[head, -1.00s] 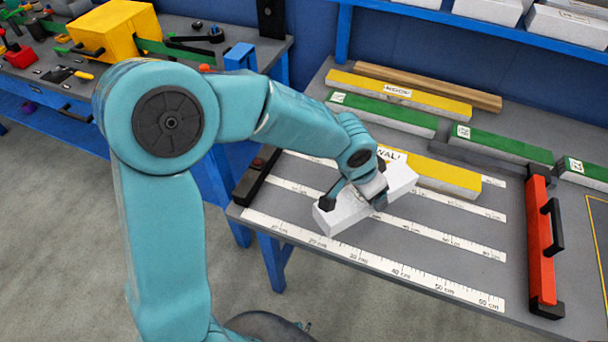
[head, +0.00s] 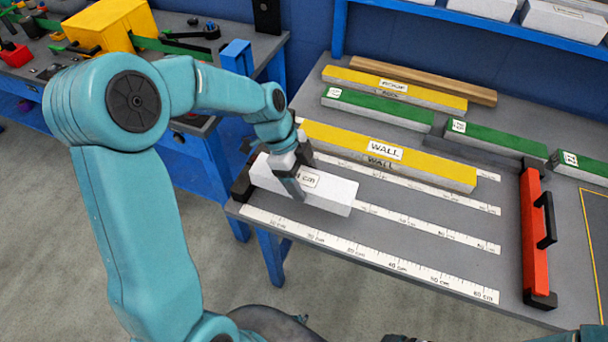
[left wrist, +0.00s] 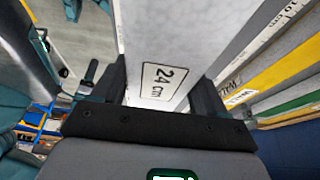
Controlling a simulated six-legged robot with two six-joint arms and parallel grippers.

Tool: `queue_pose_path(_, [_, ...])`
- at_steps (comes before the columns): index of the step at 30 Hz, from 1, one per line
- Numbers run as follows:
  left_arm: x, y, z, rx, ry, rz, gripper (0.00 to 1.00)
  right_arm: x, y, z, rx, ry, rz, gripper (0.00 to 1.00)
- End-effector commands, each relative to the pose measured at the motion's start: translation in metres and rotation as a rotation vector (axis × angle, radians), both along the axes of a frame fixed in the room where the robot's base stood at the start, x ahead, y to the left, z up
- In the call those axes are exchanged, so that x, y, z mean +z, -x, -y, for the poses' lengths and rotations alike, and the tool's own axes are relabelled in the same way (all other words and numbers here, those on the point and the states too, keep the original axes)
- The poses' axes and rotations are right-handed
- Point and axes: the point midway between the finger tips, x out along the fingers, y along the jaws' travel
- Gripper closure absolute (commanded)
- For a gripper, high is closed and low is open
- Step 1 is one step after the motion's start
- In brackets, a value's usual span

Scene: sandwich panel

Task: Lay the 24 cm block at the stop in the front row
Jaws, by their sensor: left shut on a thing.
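The white 24 cm block (head: 333,192) lies lengthwise along the rulers at the left of the bench, its label facing up. My left gripper (head: 297,174) is shut across its middle. The block is just behind the front ruler (head: 370,256) and hides part of the second. Whether it rests on the bench is unclear.
The yellow-topped WALL panel (head: 430,165) lies behind the block. Green-topped panels (head: 380,110), another yellow-topped panel (head: 395,84) and a wooden strip (head: 430,80) lie farther back. A red bar with a black handle (head: 535,230) stands at the right. The front strip is clear rightward.

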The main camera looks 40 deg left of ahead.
Motion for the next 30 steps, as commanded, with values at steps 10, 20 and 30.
queue_pose_path(10, [-0.047, 0.0, 0.0, 0.001, 0.001, -0.003, 0.57, -0.029, 0.0, 0.0, 0.0, 0.0, 0.0, 0.0])
queue_pose_path(20, [-0.068, 0.0, 0.0, 0.001, 0.0, 0.0, 0.57, -0.04, 0.0, 0.0, 0.0, 0.0, 0.0, 0.0])
queue_pose_path(30, [-0.068, 0.0, 0.0, 0.001, -0.001, -0.001, 0.57, -0.04, 0.0, 0.0, 0.0, 0.0, 0.0, 0.0])
